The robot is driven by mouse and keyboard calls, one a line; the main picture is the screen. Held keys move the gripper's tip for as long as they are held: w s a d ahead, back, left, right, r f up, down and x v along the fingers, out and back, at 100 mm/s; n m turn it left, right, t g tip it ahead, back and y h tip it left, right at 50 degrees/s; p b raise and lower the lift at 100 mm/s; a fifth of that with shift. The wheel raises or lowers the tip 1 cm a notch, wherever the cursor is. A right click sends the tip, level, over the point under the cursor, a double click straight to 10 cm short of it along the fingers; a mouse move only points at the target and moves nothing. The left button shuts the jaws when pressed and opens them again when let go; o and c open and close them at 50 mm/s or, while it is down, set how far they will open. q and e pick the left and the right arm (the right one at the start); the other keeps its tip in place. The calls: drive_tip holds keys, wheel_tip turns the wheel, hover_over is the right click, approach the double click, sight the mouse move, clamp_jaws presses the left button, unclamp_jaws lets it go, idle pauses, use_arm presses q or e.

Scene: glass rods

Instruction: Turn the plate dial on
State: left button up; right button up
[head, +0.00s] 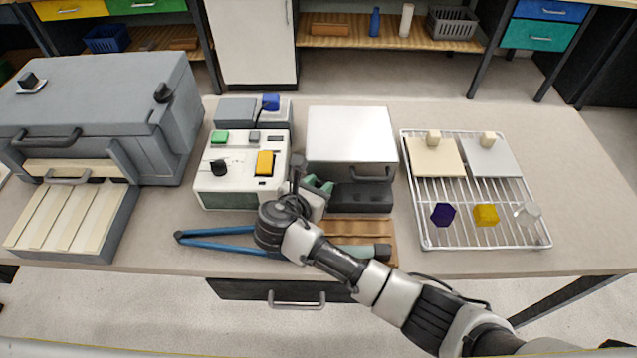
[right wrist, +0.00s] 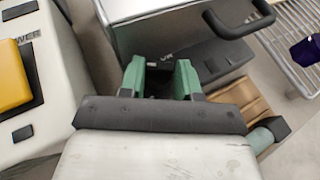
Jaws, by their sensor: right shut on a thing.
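The plate unit has a silver lid (head: 350,135) and a dark base (head: 362,197), and stands at the middle of the bench. In the right wrist view its dark base (right wrist: 213,62) shows a small white marking beside my fingers. My right gripper (head: 318,185) is at the left front of this base. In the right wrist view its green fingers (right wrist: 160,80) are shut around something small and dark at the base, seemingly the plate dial. The dial is mostly hidden by the fingers, so its setting cannot be read. My left gripper is not in view.
A white control box (head: 240,192) with a black knob and yellow switch (head: 264,163) stands close left. Blue tongs (head: 215,245) and a wooden board (head: 350,228) lie in front. A wire rack (head: 425,215) with small pieces is right; a grey kiln (head: 90,95) is left.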

idle(0.4)
drive_tip(key=o, duration=0.9)
